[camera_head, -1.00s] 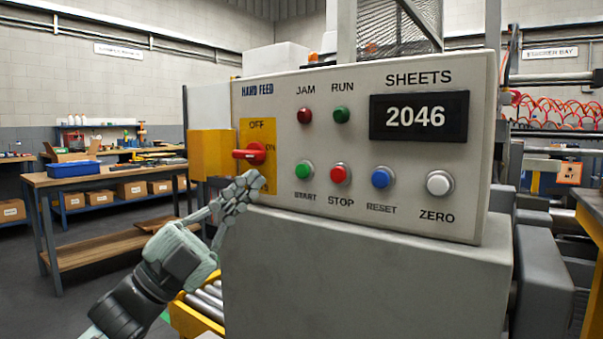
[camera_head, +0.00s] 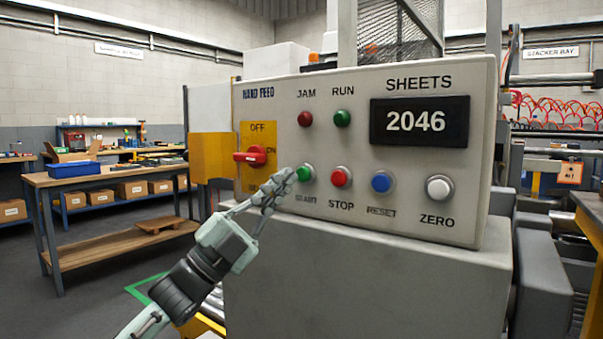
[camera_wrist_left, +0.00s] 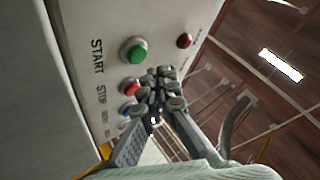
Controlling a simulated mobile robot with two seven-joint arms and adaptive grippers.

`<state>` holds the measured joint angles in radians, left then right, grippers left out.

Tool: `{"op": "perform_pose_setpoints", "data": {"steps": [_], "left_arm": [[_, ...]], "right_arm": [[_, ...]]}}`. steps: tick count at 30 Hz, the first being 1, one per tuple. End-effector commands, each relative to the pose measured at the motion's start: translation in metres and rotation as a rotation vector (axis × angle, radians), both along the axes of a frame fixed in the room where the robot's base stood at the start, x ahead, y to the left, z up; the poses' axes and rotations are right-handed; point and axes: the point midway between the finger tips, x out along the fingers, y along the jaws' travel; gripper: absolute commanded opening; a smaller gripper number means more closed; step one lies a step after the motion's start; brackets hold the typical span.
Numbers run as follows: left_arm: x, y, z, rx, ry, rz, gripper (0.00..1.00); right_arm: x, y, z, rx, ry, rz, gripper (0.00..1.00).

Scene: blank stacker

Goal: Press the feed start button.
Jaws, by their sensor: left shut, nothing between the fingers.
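The green START button (camera_head: 305,173) sits at the left of the lower button row on the grey control panel (camera_head: 330,226). It also shows in the left wrist view (camera_wrist_left: 134,50), uncovered. My left gripper (camera_head: 286,180) is shut and empty, its fingertips just left of and slightly below the button in the head view. I cannot tell whether they touch the panel. In the left wrist view the fingertips (camera_wrist_left: 160,78) overlap the area beside the red STOP button (camera_wrist_left: 130,88). My right gripper is not in view.
The red STOP (camera_head: 341,177), blue RESET (camera_head: 382,181) and white ZERO (camera_head: 439,188) buttons are to the right. A red rotary switch (camera_head: 256,156) on a yellow plate is up and left of my fingers. The SHEETS display (camera_head: 418,120) reads 2046.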

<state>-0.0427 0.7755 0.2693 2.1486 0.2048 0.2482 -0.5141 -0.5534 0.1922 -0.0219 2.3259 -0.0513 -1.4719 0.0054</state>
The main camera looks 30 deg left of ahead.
Motion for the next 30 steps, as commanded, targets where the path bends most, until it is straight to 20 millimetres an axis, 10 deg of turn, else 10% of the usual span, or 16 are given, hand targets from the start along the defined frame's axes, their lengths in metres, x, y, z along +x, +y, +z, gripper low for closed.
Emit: {"op": "perform_pose_setpoints", "data": {"steps": [30], "left_arm": [[0.0102, -0.0013, -0.0003, 0.001, 0.000, -0.001, 0.00]], "right_arm": [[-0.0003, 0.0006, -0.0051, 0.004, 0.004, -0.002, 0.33]]}}
